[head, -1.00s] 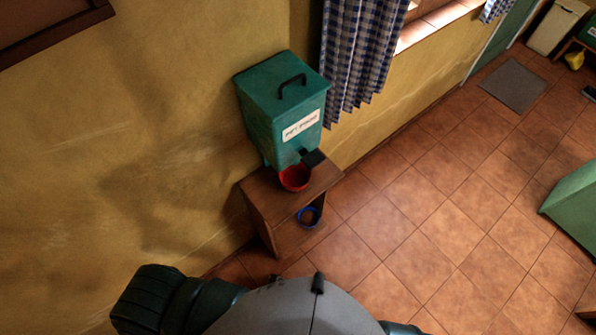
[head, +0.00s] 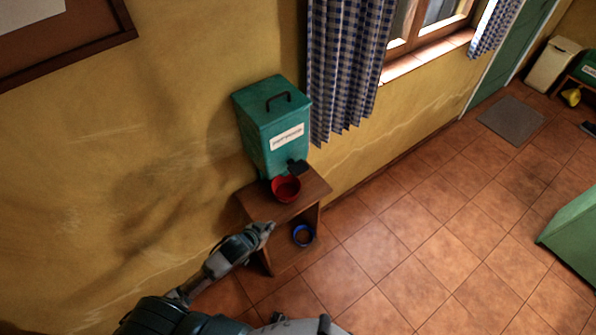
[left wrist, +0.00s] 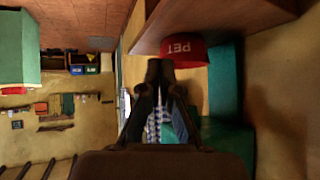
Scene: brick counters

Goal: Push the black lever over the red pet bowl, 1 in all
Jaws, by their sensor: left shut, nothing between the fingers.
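The black lever (head: 298,167) sticks out low on the front of the green pet food dispenser (head: 272,128). The red pet bowl (head: 286,188) stands below the lever on a small wooden stand (head: 312,190). My left gripper (head: 268,227) is shut and empty, in front of the stand's left front edge, lower in the picture than the bowl and apart from the lever. In the left wrist view, the closed fingers (left wrist: 160,72) show in front of the red bowl (left wrist: 188,50), marked PET. The lever cannot be made out there. My right gripper is not in view.
A blue bowl (head: 303,235) sits on the lower level of the stand. The yellow wall is close on the left, and a checked curtain (head: 345,70) hangs right of the dispenser. The tiled floor to the right is clear up to a green cabinet (head: 572,235).

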